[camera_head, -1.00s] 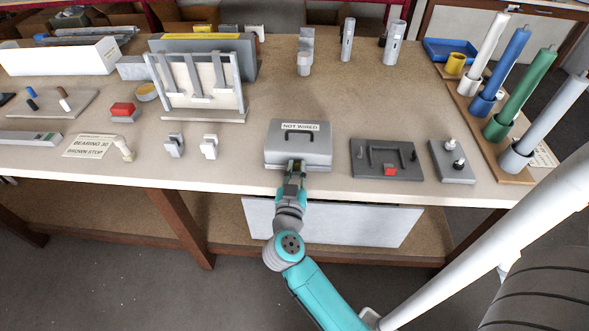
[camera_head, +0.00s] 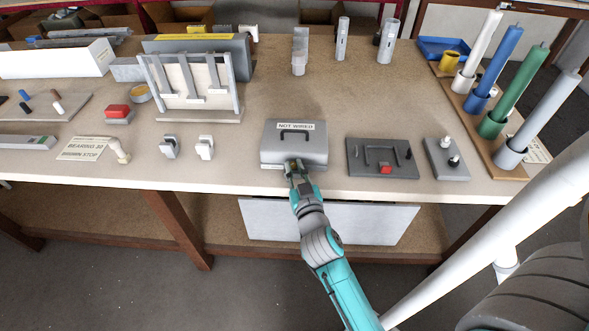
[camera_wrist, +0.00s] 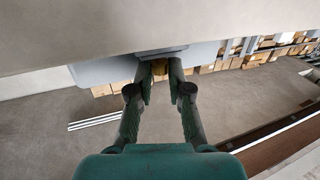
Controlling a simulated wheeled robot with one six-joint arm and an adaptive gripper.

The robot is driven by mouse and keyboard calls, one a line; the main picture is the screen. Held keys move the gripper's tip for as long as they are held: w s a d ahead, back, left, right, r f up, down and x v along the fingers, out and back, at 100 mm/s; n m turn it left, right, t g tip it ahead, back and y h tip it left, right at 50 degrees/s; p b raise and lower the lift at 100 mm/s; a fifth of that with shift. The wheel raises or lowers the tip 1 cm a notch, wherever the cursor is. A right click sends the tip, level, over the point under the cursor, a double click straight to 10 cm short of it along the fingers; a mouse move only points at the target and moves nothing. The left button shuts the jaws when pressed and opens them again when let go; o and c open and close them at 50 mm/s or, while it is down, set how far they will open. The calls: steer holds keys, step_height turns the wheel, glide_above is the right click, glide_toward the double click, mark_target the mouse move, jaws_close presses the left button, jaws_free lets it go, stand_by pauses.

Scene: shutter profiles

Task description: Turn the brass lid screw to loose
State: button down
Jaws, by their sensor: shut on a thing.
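The brass lid screw (camera_wrist: 159,67) shows in the wrist view as a small yellow-brown piece between my fingertips. It is mostly hidden by the fingers, and I cannot tell which way it is turned. My gripper (camera_head: 296,170) reaches the front face of a grey box (camera_head: 281,155) with a black handle and a "NOT WIRED" label. In the wrist view my gripper (camera_wrist: 158,72) has both fingertips against the sides of the screw.
A dark grey plate (camera_head: 366,172) with a red block stands right of the box, with a smaller plate (camera_head: 447,174) beyond it. Two small white fixtures (camera_head: 204,147) stand to the left. The bench's front edge (camera_head: 230,187) runs below the box.

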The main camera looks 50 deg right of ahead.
stand_by(0.8)
steer(key=c, duration=1.4)
jaws_free()
steer(key=v, duration=1.2)
steer(key=shift+d, duration=0.2)
